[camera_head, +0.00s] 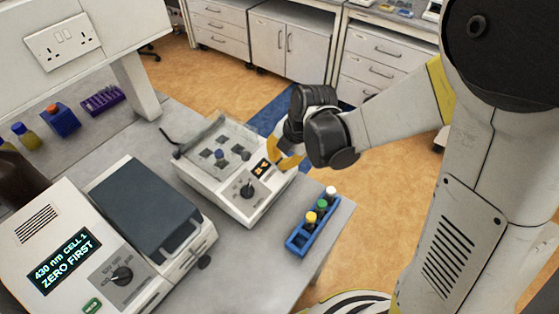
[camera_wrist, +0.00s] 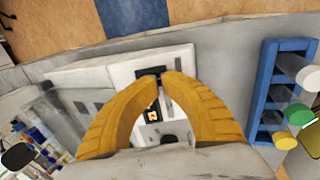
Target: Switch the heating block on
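The heating block (camera_head: 230,192) is a white unit on the bench with a clear lid, a black knob (camera_head: 247,190) and a small dark display (camera_head: 261,168) with orange marks. My gripper (camera_head: 283,152) has yellow fingers and is at the block's far right corner in the head view. In the wrist view my gripper (camera_wrist: 161,78) has its fingertips drawn together, with nothing seen between them. A dark switch-like part (camera_wrist: 150,72) on the white casing lies right at the tips. Whether they touch it I cannot tell. The display (camera_wrist: 152,113) shows between the curved fingers.
A blue rack (camera_head: 299,240) with capped tubes stands to the right of the block, near the bench edge. A photometer (camera_head: 40,225) with a lit screen stands at front left. A purple rack (camera_head: 102,100) and bottles sit at the back left. Floor lies beyond the bench.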

